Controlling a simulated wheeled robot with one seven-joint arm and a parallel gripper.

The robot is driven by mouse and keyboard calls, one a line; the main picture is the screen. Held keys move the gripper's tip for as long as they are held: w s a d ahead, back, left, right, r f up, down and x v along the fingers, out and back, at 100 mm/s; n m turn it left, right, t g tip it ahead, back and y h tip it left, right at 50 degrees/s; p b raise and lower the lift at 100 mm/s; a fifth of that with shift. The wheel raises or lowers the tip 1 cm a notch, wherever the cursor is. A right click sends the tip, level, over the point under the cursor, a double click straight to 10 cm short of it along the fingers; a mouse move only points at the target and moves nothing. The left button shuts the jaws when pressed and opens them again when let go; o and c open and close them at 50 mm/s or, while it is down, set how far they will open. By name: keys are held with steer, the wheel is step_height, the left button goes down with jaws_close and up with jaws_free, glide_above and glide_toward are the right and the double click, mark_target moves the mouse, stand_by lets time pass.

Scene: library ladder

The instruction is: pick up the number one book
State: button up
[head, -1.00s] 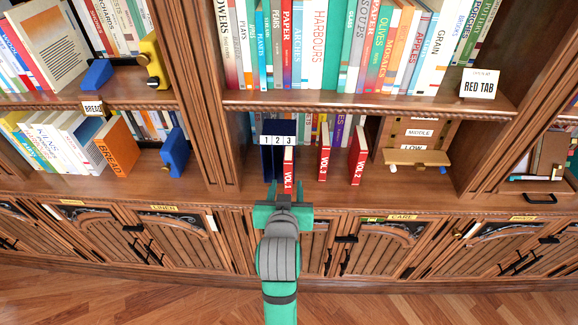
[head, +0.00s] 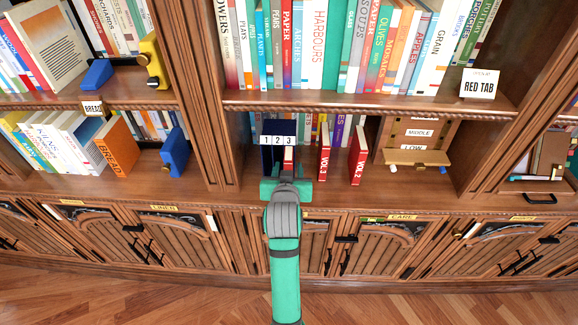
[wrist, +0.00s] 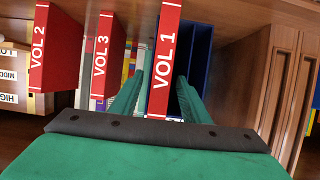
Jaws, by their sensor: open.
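The number one book is red with VOL 1 in white on its spine. It stands upright in the wrist view (wrist: 163,62) and is mostly hidden behind my gripper in the head view (head: 288,154). It stands in a dark blue holder (head: 268,157) marked 1 2 3, below the 3. My gripper (wrist: 158,88) is open, with one green finger on each side of the VOL 1 spine. I cannot tell whether the fingers touch it. VOL 3 (head: 324,152) and VOL 2 (head: 358,156) stand apart from the holder on the same shelf.
The shelf board (head: 370,97) with a full row of books runs above my gripper. A wooden upright (head: 212,140) is to the left. A wooden stand with LOW and MIDDLE labels (head: 415,156) is to the right. In the wrist view, VOL 3 (wrist: 102,60) is close beside one finger.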

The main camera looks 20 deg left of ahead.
steer(key=shift+w+a+f, duration=0.1)
steer(key=shift+w, duration=0.2)
steer(key=shift+c, duration=0.3)
jaws_close()
steer(key=shift+s, duration=0.1)
